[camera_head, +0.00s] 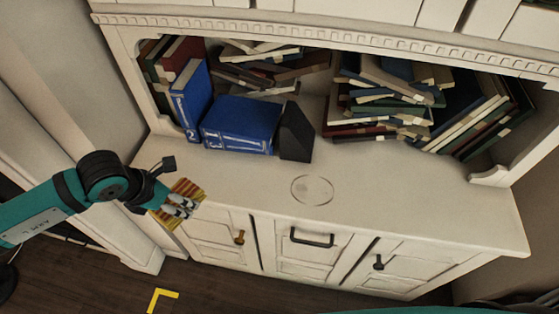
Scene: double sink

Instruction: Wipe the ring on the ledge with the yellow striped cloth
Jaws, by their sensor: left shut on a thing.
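The ring (312,190) is a thin, faint grey circle on the white ledge (400,205), near its middle. The yellow striped cloth (186,187), with yellow and red stripes, is in my left gripper (184,206) at the left end of the ledge. The gripper is shut on the cloth, and its fingers cover part of it. The cloth is apart from the ring, well to its left. I cannot tell whether the cloth touches the ledge. My right gripper is not in view.
Blue books (240,125) and a black bookend (296,132) stand behind the ring to its left. Piled books (390,95) fill the shelf at the right. The ledge between cloth and ring is clear. Drawer handles (312,238) stick out from the front below.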

